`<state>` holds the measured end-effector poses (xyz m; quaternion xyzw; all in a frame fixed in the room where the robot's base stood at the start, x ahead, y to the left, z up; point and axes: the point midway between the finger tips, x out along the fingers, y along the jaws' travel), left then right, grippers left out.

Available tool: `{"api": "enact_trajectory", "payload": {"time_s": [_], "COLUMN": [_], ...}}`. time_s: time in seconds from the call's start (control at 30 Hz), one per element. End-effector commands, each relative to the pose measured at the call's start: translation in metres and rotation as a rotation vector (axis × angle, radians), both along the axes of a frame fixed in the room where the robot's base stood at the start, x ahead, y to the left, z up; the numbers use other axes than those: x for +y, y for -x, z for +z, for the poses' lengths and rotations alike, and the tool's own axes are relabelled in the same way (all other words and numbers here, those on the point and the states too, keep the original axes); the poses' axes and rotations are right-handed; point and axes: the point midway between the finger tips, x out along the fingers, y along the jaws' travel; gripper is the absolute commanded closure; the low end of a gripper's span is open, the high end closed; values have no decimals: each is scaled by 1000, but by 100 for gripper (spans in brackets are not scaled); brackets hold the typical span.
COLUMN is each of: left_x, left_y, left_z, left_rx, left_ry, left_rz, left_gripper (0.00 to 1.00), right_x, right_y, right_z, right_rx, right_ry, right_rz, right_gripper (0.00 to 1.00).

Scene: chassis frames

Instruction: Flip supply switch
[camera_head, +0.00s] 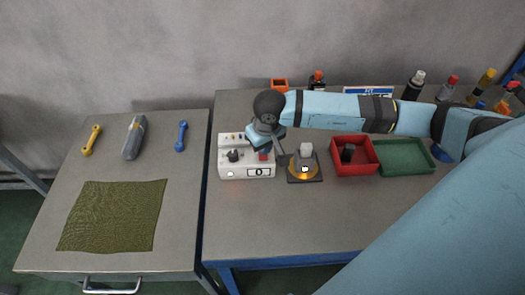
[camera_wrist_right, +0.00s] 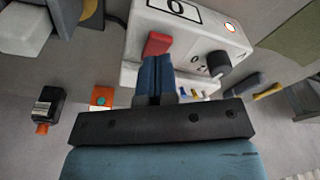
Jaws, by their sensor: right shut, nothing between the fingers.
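The white supply box (camera_head: 234,171) stands on the right-hand table, with a display reading 0, a black knob (camera_head: 233,155) and a small lit lamp (camera_head: 230,174). Its red switch (camera_head: 264,155) is at the right of the top face, partly hidden by my gripper in the head view. My right gripper (camera_head: 268,147) is shut and empty, reaching down over the box. In the right wrist view the blue fingertips (camera_wrist_right: 155,60) are right at the red switch (camera_wrist_right: 157,44); whether they touch it I cannot tell. My left gripper is not in view.
A black stand with an orange glow (camera_head: 305,172) is close right of the box. Beyond it are a red bin (camera_head: 349,168) and a green tray (camera_head: 406,156). Bottles stand along the back. The left table holds tools and a green cloth (camera_head: 112,216). The front of the right table is clear.

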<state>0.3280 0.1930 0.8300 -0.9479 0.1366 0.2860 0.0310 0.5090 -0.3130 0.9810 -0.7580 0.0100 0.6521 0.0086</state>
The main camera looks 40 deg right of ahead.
Motion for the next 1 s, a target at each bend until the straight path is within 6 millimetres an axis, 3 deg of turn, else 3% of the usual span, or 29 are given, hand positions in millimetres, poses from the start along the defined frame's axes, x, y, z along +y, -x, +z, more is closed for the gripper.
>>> {"api": "enact_trajectory", "payload": {"time_s": [1.0], "left_x": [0], "left_y": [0], "left_z": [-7], "left_rx": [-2], "left_ry": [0], "left_rz": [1], "left_gripper": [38], "right_x": [0], "right_y": [0], "right_z": [-8], "right_rx": [0], "right_ry": [0], "right_rz": [0], "right_gripper": [100]}}
